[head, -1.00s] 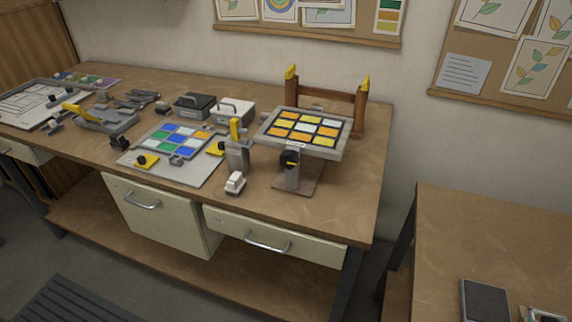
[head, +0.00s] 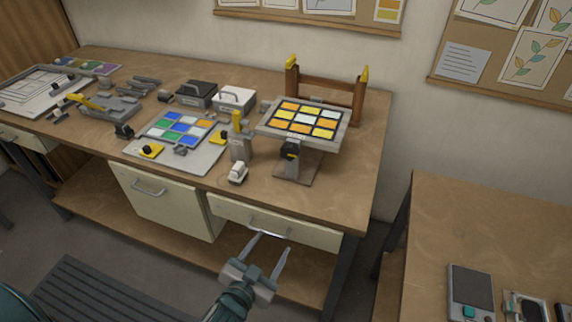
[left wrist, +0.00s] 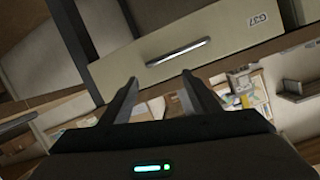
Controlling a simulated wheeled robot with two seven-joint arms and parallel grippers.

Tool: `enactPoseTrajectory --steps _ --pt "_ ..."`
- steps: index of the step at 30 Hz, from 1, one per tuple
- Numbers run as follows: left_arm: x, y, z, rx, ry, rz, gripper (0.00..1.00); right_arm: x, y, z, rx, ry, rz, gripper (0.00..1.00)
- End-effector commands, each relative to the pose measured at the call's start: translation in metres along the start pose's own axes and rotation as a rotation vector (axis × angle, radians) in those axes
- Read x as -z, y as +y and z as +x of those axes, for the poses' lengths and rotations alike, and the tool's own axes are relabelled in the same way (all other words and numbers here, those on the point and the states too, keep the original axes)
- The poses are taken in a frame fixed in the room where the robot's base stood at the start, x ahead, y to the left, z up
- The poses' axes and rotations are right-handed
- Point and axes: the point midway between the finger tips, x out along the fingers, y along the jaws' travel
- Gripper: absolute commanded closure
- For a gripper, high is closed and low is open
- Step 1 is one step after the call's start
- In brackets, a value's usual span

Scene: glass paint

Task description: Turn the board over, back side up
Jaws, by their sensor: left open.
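A grey-framed board (head: 345,131) with yellow, orange and white panes lies almost level on a stand (head: 296,167) at the right part of the workbench, pane side up. A black knob (head: 290,149) is on the stand's front, under the board's near edge. My left gripper (head: 273,241) is open and empty, low in front of the bench and its right drawer, apart from the board. In the left wrist view its two fingers (left wrist: 160,78) are spread below a drawer front with a metal handle (left wrist: 178,52). My right gripper is not in view.
A flat panel (head: 202,157) with blue, green, white and orange panes, a grey post with a yellow top (head: 240,145) and a small white item (head: 238,173) stand left of the board. A wooden rack (head: 325,89) stands behind it. Another table (head: 480,220) is at right.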

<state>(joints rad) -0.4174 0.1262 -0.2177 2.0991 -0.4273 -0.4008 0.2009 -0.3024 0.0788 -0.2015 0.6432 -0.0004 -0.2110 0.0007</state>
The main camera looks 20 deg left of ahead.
Motion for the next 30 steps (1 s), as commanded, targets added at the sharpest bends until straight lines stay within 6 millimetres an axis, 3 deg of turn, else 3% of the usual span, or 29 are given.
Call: enactPoseTrajectory --steps 1,3,6,9,13,30 --pt "0.039 -0.012 -0.011 0.021 0.054 0.001 0.44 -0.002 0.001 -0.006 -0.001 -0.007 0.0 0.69" --pt "0.079 -0.025 -0.025 0.048 0.115 0.0 0.44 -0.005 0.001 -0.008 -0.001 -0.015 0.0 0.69" --pt "0.121 -0.041 -0.043 0.078 0.181 -0.003 0.44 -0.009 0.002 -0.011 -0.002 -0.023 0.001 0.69" --pt "0.146 -0.05 -0.057 0.097 0.222 -0.006 0.44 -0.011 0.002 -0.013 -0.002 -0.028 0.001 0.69" --pt "0.16 -0.055 -0.064 0.109 0.245 -0.007 0.44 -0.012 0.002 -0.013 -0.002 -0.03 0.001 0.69" --pt "0.164 -0.057 -0.056 0.109 0.248 -0.007 0.44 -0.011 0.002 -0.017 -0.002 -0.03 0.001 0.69"
